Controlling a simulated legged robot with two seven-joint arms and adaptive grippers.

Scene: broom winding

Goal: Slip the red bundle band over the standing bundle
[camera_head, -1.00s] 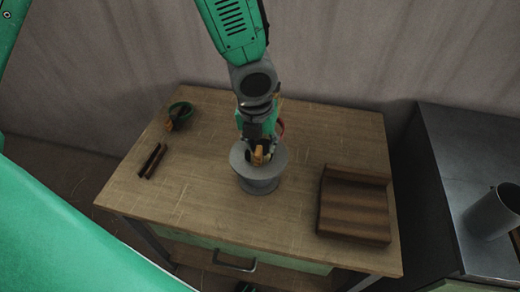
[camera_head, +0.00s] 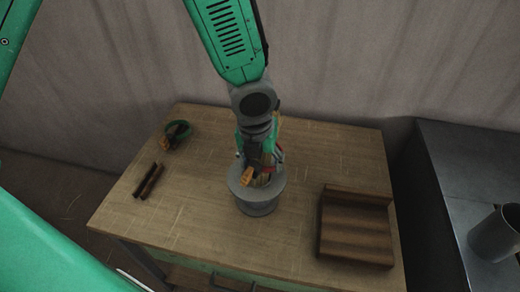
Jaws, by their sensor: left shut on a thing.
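The grey round stand (camera_head: 257,206) is near the middle of the wooden table. A tan bundle (camera_head: 265,160) seems to stand on it, mostly hidden by my left gripper. My left gripper (camera_head: 253,177) comes down from above, low over the stand, with orange fingertips at its top. It is shut on the red bundle band (camera_head: 279,155), of which only a piece shows at the gripper's right side. I cannot tell whether the band is around the bundle or beside it. My right gripper is not in view.
A green ring-shaped thing (camera_head: 178,129) with an orange part lies at the table's back left. Dark sticks (camera_head: 150,181) lie in front of it. A brown stepped wooden block (camera_head: 355,228) is at the right. A grey cup (camera_head: 496,235) stands on the dark side cabinet (camera_head: 445,170).

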